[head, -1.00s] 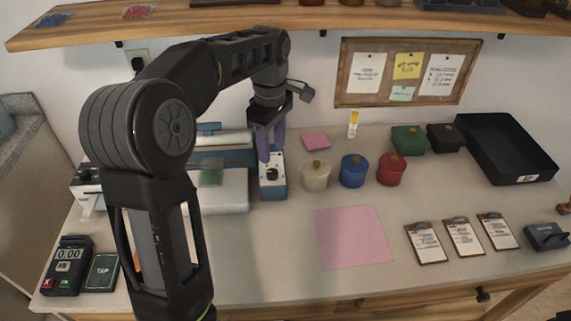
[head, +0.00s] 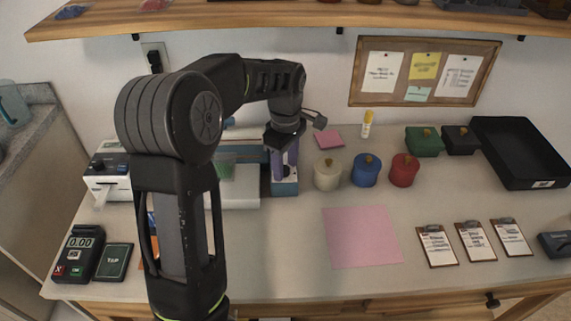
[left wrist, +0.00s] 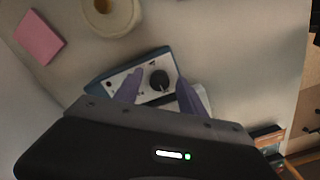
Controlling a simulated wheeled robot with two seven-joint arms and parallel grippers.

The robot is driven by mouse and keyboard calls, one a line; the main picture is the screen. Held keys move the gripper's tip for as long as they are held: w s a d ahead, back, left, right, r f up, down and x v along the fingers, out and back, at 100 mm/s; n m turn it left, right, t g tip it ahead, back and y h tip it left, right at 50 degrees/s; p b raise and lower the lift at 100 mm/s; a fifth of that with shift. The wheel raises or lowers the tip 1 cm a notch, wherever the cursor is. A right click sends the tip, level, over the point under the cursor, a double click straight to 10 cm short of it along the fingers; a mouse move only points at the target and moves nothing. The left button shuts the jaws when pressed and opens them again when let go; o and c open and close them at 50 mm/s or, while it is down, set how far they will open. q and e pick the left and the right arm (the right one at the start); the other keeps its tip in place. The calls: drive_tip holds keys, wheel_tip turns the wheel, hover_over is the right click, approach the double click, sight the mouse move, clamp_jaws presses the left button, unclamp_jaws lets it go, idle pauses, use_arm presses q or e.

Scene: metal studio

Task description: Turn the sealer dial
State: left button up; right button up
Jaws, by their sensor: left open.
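The sealer (head: 246,190) is a white and blue machine near the back left of the table, partly hidden behind my left arm. Its control panel with the black dial (left wrist: 159,79) shows in the left wrist view; the panel's blue front end (head: 285,188) shows in the head view. My left gripper (head: 285,164) points down over the panel with its purple fingers apart. In the left wrist view, my left gripper (left wrist: 157,93) has one finger on each side of the dial. I cannot tell whether they touch it. In the head view the dial is hidden by the fingers.
Cream (head: 327,174), blue (head: 365,172) and red (head: 404,171) lidded pots stand just right of the sealer. A pink mat (head: 361,237) lies in front of them. A card terminal (head: 79,254) is at the front left. A wooden shelf (head: 300,16) spans the back wall.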

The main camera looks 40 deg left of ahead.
use_arm(q)
drive_tip(key=shift+f, duration=0.1)
drive_tip(key=shift+c, duration=0.6)
clamp_jaws()
